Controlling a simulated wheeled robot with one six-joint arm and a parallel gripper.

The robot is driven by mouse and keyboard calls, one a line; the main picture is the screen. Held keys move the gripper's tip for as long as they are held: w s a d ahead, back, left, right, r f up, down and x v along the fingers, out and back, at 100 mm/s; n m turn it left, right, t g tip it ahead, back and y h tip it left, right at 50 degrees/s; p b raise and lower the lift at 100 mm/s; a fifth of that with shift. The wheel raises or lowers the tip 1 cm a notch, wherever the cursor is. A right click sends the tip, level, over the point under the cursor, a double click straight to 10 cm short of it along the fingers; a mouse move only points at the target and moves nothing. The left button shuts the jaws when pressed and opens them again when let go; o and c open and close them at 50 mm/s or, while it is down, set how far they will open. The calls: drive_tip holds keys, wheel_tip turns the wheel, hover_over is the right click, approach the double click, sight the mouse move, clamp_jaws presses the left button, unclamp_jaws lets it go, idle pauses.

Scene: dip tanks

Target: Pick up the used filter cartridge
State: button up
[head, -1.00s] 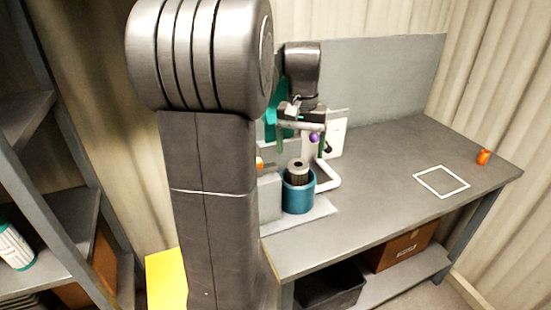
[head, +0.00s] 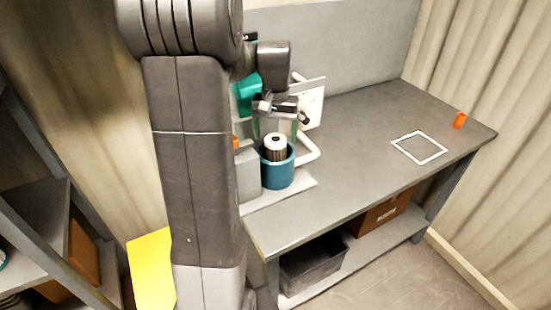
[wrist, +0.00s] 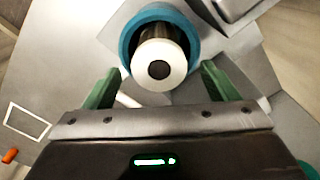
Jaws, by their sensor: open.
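The used filter cartridge (head: 275,144) stands upright in a blue round housing (head: 278,174) on the workbench, with its pale top cap above the rim. In the wrist view the cartridge (wrist: 159,66) shows its white end cap with a dark centre hole, inside the blue ring of the housing (wrist: 127,40). My gripper (wrist: 156,88) is open, with one green finger on each side of the cap's near edge. In the head view my gripper (head: 275,128) is just above the cartridge. The frames show no contact between the fingers and the cartridge.
A white square outline (head: 419,147) is marked on the bench, with an orange cylinder (head: 460,120) near it. A white curved pipe (head: 308,153) stands right of the housing. A dark bin (head: 312,268) and a cardboard box (head: 381,212) sit on the lower shelf. The bench's right side is mostly clear.

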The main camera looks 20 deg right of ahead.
sight(276, 139)
drive_tip(key=shift+f, duration=2)
drive_tip(key=c, duration=1.6)
drive_tip(key=shift+r, duration=0.1)
